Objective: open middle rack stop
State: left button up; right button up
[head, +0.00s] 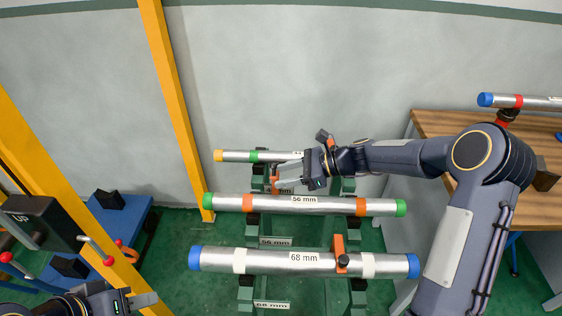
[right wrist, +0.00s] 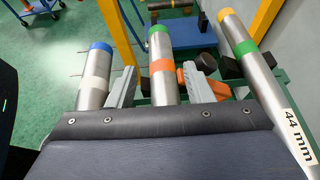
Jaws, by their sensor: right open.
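The middle pipe, labelled 56 mm (head: 310,205), lies across the rack with green ends and orange bands. It also shows in the right wrist view (right wrist: 163,85). My right gripper (head: 285,181) is open, just behind and above this pipe toward its left part. An orange piece, seemingly the middle rack stop (head: 276,184), shows by its fingers, partly hidden. In the right wrist view, an orange part (right wrist: 184,82) shows beside the right finger; whether they touch is unclear. My left gripper (head: 138,301) is at the bottom left, partly cut off, away from the rack.
The front pipe, labelled 68 mm (head: 300,263), has an orange stop (head: 339,250) across it. The back pipe (head: 235,156) lies behind my right gripper. A yellow post (head: 175,100) stands at left, with a lever box (head: 40,222) nearby. A wooden table (head: 440,125) is at right.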

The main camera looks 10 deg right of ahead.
notch_tip(320, 180, up, 6)
jog(key=w+a+r+n+t+h+p, duration=0.1)
jog(key=w+n+h+p, duration=0.2)
jog(key=n+h, duration=1.3)
jog(key=w+f+n+y, duration=0.1)
jog(key=f, duration=0.1)
jog(key=f+n+y, duration=0.2)
jog(key=f, duration=0.1)
jog(key=w+a+f+n+y, duration=0.1)
jog(key=f, duration=0.1)
jog(key=shift+w+f+n+y+p, duration=0.25)
jog(key=shift+w+n+y+p, duration=0.05)
jog(key=shift+w+y+p, duration=0.1)
jog(key=shift+a, duration=0.1)
grip_shut()
